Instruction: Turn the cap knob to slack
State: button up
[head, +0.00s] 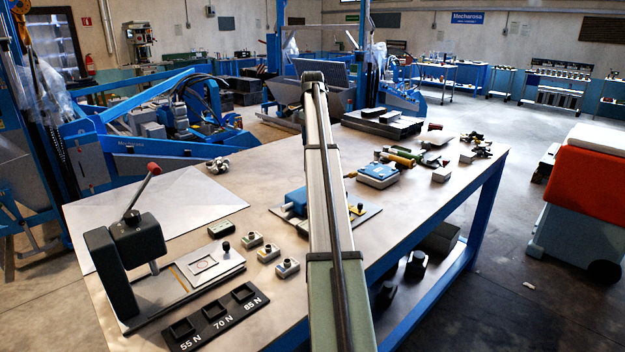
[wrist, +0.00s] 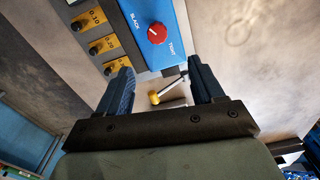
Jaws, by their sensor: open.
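The red cap knob (wrist: 157,33) sits on a blue block (wrist: 170,14) in the wrist view, between the printed words SLACK and TIGHT. A small pale mark shows on the knob, but I cannot tell surely which word it points to. My gripper (wrist: 159,78) is open, its two dark blue fingers apart with no knob between them. The knob lies ahead of the fingertips, near the top of the view. In the head view the blue block (head: 294,202) is partly hidden behind my arm, and I cannot make out the knob or the gripper there.
A yellow strip (wrist: 107,41) marked 0.10, 0.20 and 0.30 with dark pegs lies left of the block. A metal rod with a yellow end (wrist: 154,97) shows between the fingers. A lever press (head: 130,240) and a weight tray (head: 216,318) stand on the bench's left.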

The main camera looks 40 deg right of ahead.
notch_tip(320, 180, down, 14)
jog(key=shift+s+a+r, duration=0.1)
dwell(0.6)
jog(key=shift+c, duration=0.2)
jog(key=c, duration=1)
jog(key=shift+n, duration=0.3)
